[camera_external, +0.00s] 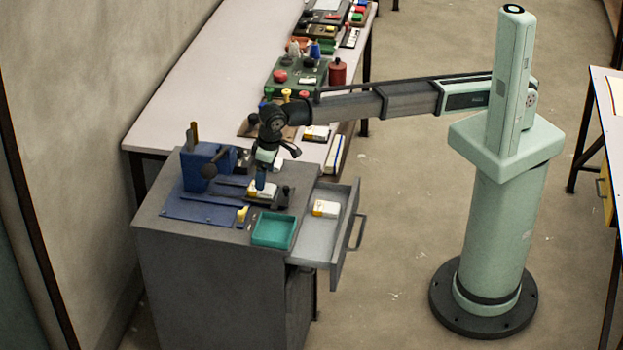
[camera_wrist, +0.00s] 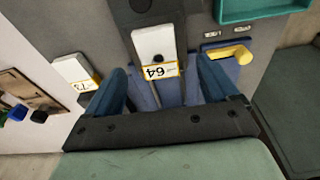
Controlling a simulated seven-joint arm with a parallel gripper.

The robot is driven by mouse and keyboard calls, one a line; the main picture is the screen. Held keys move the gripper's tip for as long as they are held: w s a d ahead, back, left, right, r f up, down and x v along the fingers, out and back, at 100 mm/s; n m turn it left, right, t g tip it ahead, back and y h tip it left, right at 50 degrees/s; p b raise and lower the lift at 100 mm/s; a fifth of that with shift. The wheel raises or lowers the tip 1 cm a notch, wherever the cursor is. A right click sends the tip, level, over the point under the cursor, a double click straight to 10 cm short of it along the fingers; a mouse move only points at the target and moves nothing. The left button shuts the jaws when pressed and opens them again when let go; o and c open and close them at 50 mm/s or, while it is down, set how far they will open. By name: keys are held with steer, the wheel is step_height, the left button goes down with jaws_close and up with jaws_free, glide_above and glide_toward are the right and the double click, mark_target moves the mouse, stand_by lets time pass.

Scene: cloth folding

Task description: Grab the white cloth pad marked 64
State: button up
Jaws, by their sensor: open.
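The white cloth pad marked 64 (camera_wrist: 153,43) lies on a dark holder, with its yellow-edged label facing my gripper (camera_wrist: 160,64). In the external view a white pad (camera_external: 258,192) shows on the grey cabinet top, just below my gripper (camera_external: 265,173). My gripper points down, its two blue fingers apart. In the wrist view the fingers appear on either side of the label end, with nothing between them gripped. I cannot tell the exact height gap.
A second white pad (camera_wrist: 72,70) with a partly readable label lies left in the wrist view. A teal tray (camera_external: 273,244) and a yellow-handled tool (camera_external: 242,214) are close by. A blue vise (camera_external: 200,165) stands left. The open drawer (camera_external: 341,225) holds another white pad (camera_external: 325,208).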

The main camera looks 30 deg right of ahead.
steer(key=shift+w+a+f, duration=0.1)
steer(key=shift+w+f, duration=0.15)
steer(key=shift+f, duration=0.95)
steer(key=shift+w+a+f, duration=0.1)
steer(key=shift+w+f, duration=0.1)
steer(key=shift+f, duration=0.95)
steer(key=shift+c, duration=0.2)
steer(key=c, duration=1.1)
